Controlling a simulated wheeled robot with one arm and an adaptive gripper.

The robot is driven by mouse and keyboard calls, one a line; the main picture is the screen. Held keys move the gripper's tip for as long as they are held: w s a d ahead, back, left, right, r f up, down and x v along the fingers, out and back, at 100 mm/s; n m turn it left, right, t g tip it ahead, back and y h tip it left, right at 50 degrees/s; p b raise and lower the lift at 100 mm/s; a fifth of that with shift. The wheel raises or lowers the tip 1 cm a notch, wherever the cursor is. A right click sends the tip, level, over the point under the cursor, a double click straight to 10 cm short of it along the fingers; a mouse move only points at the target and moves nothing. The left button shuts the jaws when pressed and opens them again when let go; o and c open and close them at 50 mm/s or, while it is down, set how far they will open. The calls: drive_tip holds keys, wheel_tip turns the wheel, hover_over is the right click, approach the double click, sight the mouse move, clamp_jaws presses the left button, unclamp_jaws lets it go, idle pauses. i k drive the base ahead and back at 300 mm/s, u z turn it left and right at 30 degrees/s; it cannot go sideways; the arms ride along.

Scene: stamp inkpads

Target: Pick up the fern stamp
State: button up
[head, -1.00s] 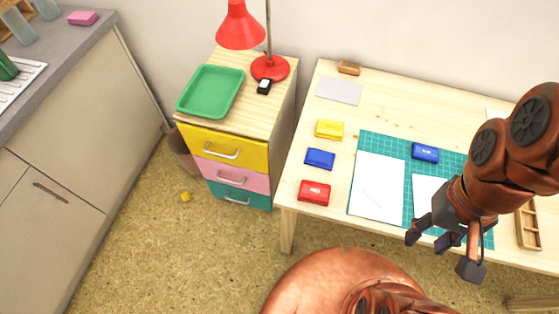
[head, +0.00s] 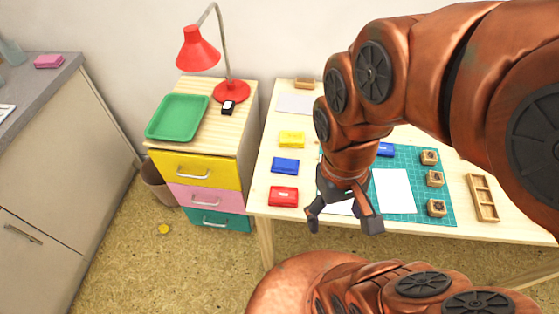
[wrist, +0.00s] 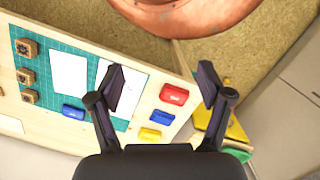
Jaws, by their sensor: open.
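Several wooden stamps stand in a column on the right part of the green cutting mat (head: 405,207): a far stamp (head: 429,157), a middle stamp (head: 435,178) and a near stamp (head: 437,207). They also show at the left of the wrist view, as one stamp (wrist: 27,47), another (wrist: 26,76) and a third (wrist: 29,97). Their dark top marks are too small to tell which is the fern. My gripper (head: 340,225) is open and empty, above the table's front edge, left of the stamps. In the wrist view its fingers (wrist: 160,82) are spread apart.
Red (head: 284,196), blue (head: 285,166) and yellow (head: 292,139) inkpads line the table's left side. Another blue inkpad (head: 385,149) and white paper (head: 394,191) lie on the mat. A wooden tray (head: 482,198) is at right. A drawer unit with a green tray (head: 178,117) stands left.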

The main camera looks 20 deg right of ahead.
sight(434, 179)
drive_tip(key=u, duration=0.75)
drive_tip(key=k, duration=0.4)
drive_tip(key=z, duration=0.95)
